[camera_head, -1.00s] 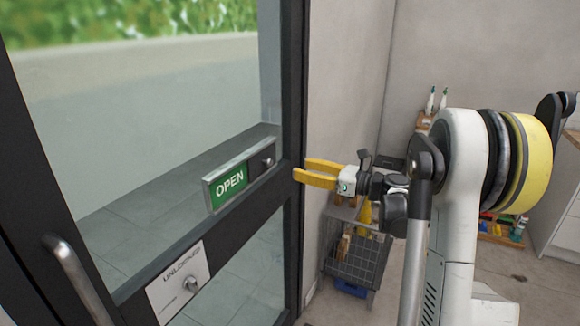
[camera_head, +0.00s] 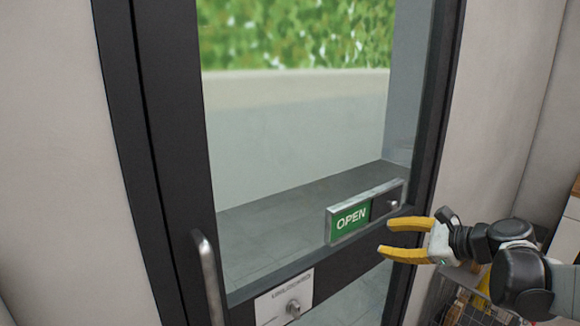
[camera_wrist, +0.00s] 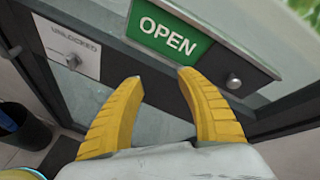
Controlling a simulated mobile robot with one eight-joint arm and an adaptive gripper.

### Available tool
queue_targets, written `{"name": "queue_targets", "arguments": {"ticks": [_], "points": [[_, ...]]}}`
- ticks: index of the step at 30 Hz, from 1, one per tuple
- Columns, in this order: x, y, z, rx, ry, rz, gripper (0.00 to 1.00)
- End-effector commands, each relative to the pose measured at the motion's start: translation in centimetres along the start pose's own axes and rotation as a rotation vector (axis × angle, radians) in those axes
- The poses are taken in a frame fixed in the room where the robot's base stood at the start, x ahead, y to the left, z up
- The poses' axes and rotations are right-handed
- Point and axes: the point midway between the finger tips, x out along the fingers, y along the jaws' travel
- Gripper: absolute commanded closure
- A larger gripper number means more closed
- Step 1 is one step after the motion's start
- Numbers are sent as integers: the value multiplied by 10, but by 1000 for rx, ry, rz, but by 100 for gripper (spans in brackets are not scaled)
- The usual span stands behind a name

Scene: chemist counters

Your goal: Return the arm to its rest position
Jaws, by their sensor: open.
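My gripper (camera_head: 384,239) has two yellow fingers. In the head view it is at the lower right, in front of the glass door's dark crossbar, pointing left. In the wrist view its fingers (camera_wrist: 160,75) are spread apart with nothing between them. The green OPEN sign (camera_head: 352,220) in its silver frame is on the door, just above and left of the fingers. The sign also shows just beyond the fingertips in the wrist view (camera_wrist: 168,27). I cannot tell any contact. My dark arm joints extend to the right edge.
The glass door has a dark frame (camera_head: 160,170), a metal handle (camera_head: 208,275) and a white lock plate (camera_head: 284,299). A wire basket (camera_head: 465,298) stands low at the right, partly behind my arm. In the wrist view a dark bin (camera_wrist: 22,128) is at the left.

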Motion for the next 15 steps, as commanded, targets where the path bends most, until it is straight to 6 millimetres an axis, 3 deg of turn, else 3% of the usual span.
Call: {"name": "queue_targets", "arguments": {"ticks": [1,6,12,15], "points": [[1,27,16,-131,52,50,56],[-17,111,38,-653,222,241,56],[-59,191,36,-1295,346,490,56],[-79,216,28,-1568,379,601,56]]}}
